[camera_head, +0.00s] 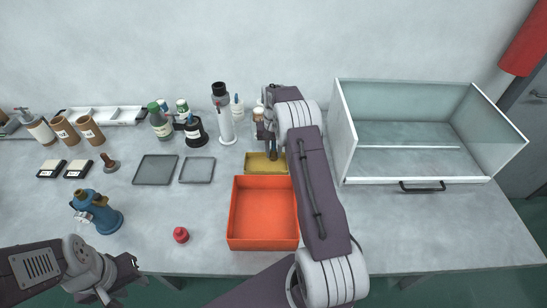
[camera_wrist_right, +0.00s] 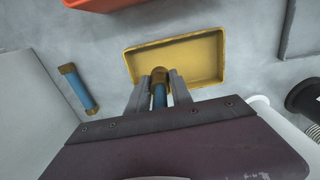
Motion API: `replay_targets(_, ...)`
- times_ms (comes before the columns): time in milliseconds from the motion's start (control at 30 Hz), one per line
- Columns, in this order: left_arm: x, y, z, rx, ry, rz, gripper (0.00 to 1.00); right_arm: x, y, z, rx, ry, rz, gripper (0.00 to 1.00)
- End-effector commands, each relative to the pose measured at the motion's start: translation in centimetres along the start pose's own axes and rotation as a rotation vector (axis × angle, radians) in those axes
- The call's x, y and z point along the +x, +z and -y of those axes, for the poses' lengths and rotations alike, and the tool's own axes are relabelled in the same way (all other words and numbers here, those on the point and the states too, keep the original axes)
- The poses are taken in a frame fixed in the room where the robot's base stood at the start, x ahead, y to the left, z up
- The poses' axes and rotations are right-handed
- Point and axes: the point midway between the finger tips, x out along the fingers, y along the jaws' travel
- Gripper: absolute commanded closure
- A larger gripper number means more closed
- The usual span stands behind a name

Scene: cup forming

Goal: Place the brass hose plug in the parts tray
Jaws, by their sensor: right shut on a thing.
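My right gripper (camera_wrist_right: 159,92) is shut on the brass hose plug (camera_wrist_right: 160,74), a short piece with a brass end and a blue body between the fingers. The brass end points toward the yellow tray (camera_wrist_right: 196,43) and overlaps its near rim in the right wrist view; whether it touches cannot be told. In the head view the yellow tray (camera_head: 258,168) is partly covered by my right arm, with the right gripper (camera_head: 271,150) at its back edge. My left gripper (camera_head: 133,274) is empty and looks open at the table's front left.
An orange bin (camera_head: 234,240) stands in front of the yellow tray. Another blue piece with brass ends (camera_wrist_right: 79,90) lies left in the right wrist view. A glass-walled case (camera_head: 340,150) is at right. Bottles (camera_head: 160,124) and a white dispenser (camera_head: 226,128) stand behind at left.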

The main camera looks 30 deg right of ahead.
Motion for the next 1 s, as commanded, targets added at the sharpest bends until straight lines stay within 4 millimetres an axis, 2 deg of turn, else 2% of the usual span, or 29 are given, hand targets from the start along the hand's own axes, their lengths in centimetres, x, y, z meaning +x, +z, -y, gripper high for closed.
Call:
replay_targets(133, -0.1, 0.0, 0.0, 0.000, 0.000, 0.000, 0.62, 0.6, 0.0, 0.0, 0.000, 0.001, 0.002, 1.00)
replay_targets(333, -0.8, -0.1, 0.0, 0.000, 0.000, 0.000, 0.62, 3.8, 0.1, 0.0, 0.000, 0.001, 0.003, 1.00)
replay_targets(667, -0.4, 0.0, 0.0, 0.000, 0.000, 0.000, 0.62, 4.4, 0.0, 0.0, 0.000, 0.000, 0.000, 1.00)
replay_targets(700, -0.4, 0.0, 0.0, 0.000, 0.000, 0.000, 0.62, 4.4, 0.0, 0.0, 0.000, 0.000, 0.000, 0.71)
replay_targets(767, -0.5, -0.1, 0.0, 0.000, 0.000, 0.000, 0.62, 4.3, 0.0, 0.0, 0.000, 0.000, 0.000, 0.54)
replay_targets(800, -0.5, -0.1, 0.0, 0.000, 0.000, 0.000, 0.62, 4.3, 0.0, 0.0, 0.000, 0.000, 0.000, 0.52)
replay_targets(1000, -0.5, -0.1, 0.0, 0.000, 0.000, 0.000, 0.62, 4.3, 0.0, 0.0, 0.000, 0.000, 0.000, 0.52)
